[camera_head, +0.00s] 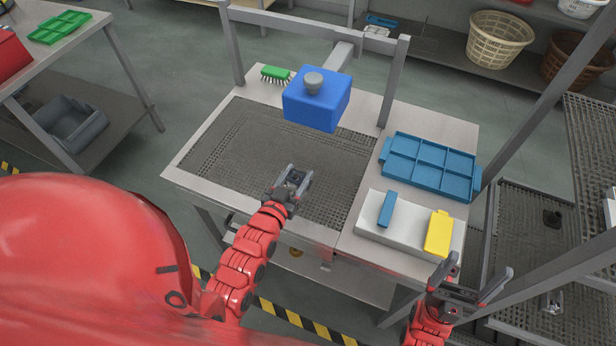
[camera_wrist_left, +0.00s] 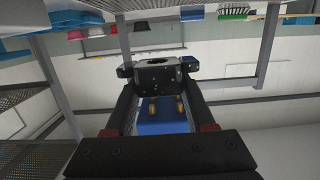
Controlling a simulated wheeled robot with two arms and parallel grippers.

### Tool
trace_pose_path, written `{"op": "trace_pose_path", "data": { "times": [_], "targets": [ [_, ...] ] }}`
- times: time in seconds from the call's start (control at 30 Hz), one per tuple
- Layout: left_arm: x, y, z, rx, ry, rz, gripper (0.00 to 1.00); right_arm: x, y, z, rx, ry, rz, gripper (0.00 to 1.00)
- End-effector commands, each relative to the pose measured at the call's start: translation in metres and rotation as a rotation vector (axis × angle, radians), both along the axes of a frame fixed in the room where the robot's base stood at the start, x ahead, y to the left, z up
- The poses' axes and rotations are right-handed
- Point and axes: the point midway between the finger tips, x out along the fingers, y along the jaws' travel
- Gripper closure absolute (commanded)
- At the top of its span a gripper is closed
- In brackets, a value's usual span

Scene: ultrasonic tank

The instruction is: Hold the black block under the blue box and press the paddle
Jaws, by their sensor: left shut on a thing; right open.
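The blue box (camera_head: 316,100) hangs from a grey arm over the mesh part of the table, with a grey knob on top. My left gripper (camera_head: 294,178) is in front of the box, nearer to me and apart from it. It is shut on the black block (camera_wrist_left: 158,74), which has a dark opening and sits between the fingertips in the left wrist view. The blue box (camera_wrist_left: 155,125) shows behind it there, with brass-coloured nozzles. My right gripper (camera_head: 480,276) is open and empty at the table's right front corner. I cannot make out the paddle with certainty.
A grey frame (camera_head: 398,82) stands around the back of the mesh (camera_head: 225,150). A green brush (camera_head: 275,74) lies behind. A blue compartment tray (camera_head: 432,167) is at right, with a white slab (camera_head: 376,233) carrying a blue piece (camera_head: 386,209) and a yellow piece (camera_head: 439,233) before it.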

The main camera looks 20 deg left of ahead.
Motion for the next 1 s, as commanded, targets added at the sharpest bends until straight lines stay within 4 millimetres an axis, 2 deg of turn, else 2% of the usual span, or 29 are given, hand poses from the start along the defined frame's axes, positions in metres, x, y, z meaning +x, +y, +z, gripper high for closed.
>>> {"op": "trace_pose_path", "data": {
  "times": [0.27, 1.0],
  "targets": [
    [0.015, 0.004, 0.002, 0.0, -0.002, 0.001, 1.0, 0.0, 0.0, 0.0, 0.0, 0.0, 0.0, 0.13],
    [0.094, 0.003, 0.002, 0.001, -0.001, -0.001, 1.0, 0.0, 0.0, 0.0, 0.0, 0.0, 0.0, 0.13]
  ]
}}
